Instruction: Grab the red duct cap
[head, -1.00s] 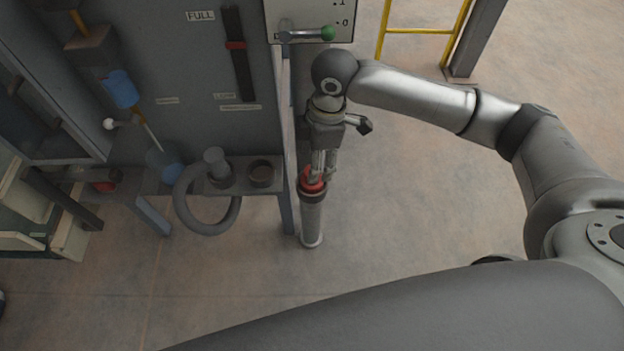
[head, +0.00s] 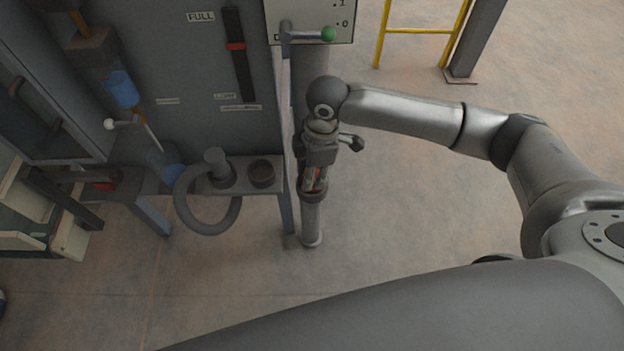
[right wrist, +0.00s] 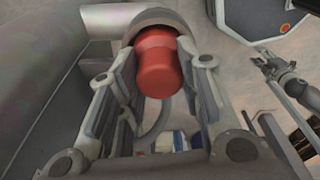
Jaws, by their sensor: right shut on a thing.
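The red duct cap (right wrist: 158,65) sits in the dark collar at the top of a grey upright pipe (head: 312,222). In the head view only a little of the cap (head: 311,180) shows between my fingers. My right gripper (head: 312,187) points down over the pipe top and is shut on the cap. In the right wrist view the fingers of my right gripper (right wrist: 160,85) stand on either side of the cap.
A grey machine cabinet with a shelf (head: 248,183) stands close left of the pipe. A grey hose loop (head: 207,228) hangs there. A green-knobbed lever (head: 328,34) juts out above. A yellow rail (head: 424,31) is behind. Floor to the right is clear.

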